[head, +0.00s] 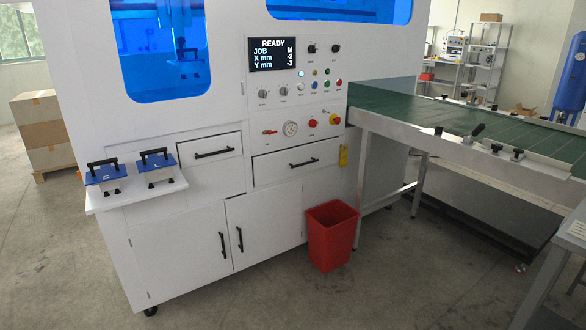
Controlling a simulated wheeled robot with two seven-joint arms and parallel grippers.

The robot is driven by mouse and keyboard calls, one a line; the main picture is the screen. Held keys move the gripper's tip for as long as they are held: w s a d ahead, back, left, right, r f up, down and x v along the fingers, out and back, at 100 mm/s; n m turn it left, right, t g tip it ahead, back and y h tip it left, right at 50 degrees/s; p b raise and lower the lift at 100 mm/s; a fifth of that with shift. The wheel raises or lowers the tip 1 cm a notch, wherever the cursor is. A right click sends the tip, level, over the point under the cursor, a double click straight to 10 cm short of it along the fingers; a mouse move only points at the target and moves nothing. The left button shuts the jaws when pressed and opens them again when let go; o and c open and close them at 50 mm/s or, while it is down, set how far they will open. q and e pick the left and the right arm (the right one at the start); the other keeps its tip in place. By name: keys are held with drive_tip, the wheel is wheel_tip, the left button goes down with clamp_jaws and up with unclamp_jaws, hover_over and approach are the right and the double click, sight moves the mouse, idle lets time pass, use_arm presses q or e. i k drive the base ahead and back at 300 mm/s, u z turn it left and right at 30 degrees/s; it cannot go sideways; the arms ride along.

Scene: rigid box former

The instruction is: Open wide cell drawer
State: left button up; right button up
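The white machine has two drawers with black bar handles. The wider drawer (272,166) is under the gauge and knob panel, and its handle (303,162) runs across its front. It looks shut. A narrower drawer (190,152) sits to its left, with its own black handle (215,153), and also looks shut. Neither of my grippers shows in the head view, and nothing touches the drawers.
A red bin (331,236) stands on the floor below and right of the wider drawer. A green-topped conveyor table (440,113) extends right. A small shelf (137,192) with two blue handled blocks juts out at left.

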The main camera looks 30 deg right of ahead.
sight(269, 166)
drive_tip(key=z, duration=0.8)
drive_tip(key=i, duration=0.7)
drive_tip(key=z, duration=0.9)
drive_tip(key=i, duration=1.05)
drive_tip(key=u, duration=1.1)
drive_tip(key=i, duration=0.65)
drive_tip(key=u, duration=0.65)
drive_tip(key=i, duration=0.45)
